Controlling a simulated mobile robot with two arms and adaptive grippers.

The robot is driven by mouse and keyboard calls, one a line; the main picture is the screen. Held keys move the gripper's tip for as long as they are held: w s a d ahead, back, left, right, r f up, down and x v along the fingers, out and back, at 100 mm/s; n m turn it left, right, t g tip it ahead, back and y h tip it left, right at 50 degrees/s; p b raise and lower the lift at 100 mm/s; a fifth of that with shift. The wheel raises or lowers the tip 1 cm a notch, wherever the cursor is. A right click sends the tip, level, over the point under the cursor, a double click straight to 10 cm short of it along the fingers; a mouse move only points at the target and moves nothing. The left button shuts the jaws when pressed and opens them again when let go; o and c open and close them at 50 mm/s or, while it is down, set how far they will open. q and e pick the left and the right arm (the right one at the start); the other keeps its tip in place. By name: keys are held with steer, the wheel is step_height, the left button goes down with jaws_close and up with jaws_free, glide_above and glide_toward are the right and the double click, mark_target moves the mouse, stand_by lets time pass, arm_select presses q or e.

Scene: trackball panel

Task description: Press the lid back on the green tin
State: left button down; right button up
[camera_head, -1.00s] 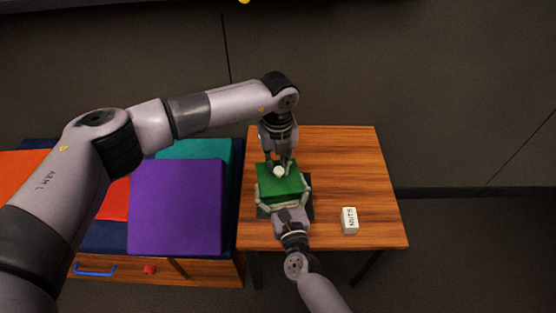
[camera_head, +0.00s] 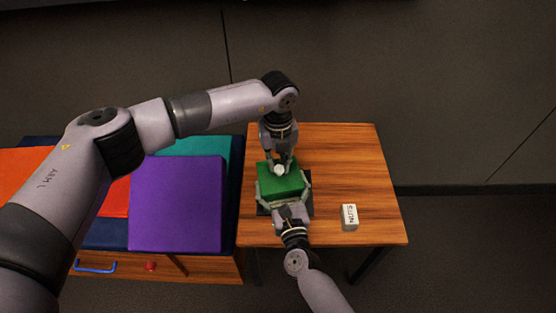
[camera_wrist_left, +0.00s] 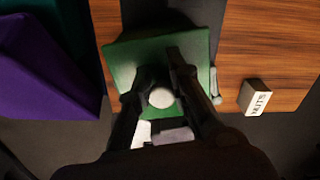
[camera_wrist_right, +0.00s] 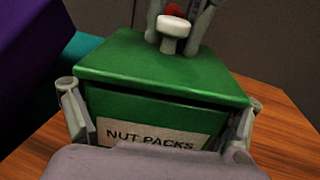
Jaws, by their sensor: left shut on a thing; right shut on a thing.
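The green tin (camera_wrist_right: 98,108) carries a "NUT PACKS" label (camera_wrist_right: 152,137) and stands upright. Its green lid (camera_wrist_right: 130,65) lies over the top, with a dark line under its front edge in the right wrist view. I cannot tell whether it is fully seated. The lid's white knob (camera_wrist_right: 174,28) is between the fingers of my left gripper (camera_head: 279,166), which is shut on it from above. The knob also shows in the left wrist view (camera_wrist_left: 161,97). My right gripper (camera_head: 282,188) is shut around the tin's two sides from the front.
The tin stands on a dark mat (camera_head: 310,209) on the wooden table (camera_head: 350,165). A small white labelled block (camera_head: 349,217) stands to the right. A purple block (camera_head: 178,205) is on the cabinet at left. The table's right side is mostly clear.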

mark_target(294, 160)
arm_select(q)
steer(key=shift+s+a+f, duration=0.1)
steer(key=shift+f, duration=0.5)
steer(key=shift+r+y, duration=0.3)
steer(key=shift+y, duration=0.1)
steer(key=shift+d+r+y, duration=0.2)
steer(key=shift+d+y, duration=0.1)
steer(key=shift+d, duration=0.05)
stand_by(0.3)
steer(key=shift+a+r, duration=0.1)
steer(key=shift+r, duration=0.1)
stand_by(0.3)
steer(key=shift+w+d+f+m, duration=0.15)
steer(key=shift+w+d+m, duration=0.35)
steer(key=shift+w+d, duration=0.45)
stand_by(1.0)
steer(key=shift+d, duration=0.2)
steer(key=shift+w+d+r+m, duration=0.25)
steer(key=shift+d+r+m, duration=0.05)
steer(key=shift+d, duration=0.2)
steer(key=shift+w+d+r+m, duration=0.25)
steer(key=shift+d+m, duration=0.05)
steer(key=shift+d, duration=0.2)
steer(key=shift+w+d+r+m, duration=0.2)
steer(key=shift+w+d+m, duration=0.05)
steer(key=shift+d, duration=0.35)
steer(key=shift+w+d+r+m, duration=0.2)
steer(key=shift+w+d+m, duration=0.05)
steer(key=shift+d, duration=0.35)
stand_by(0.8)
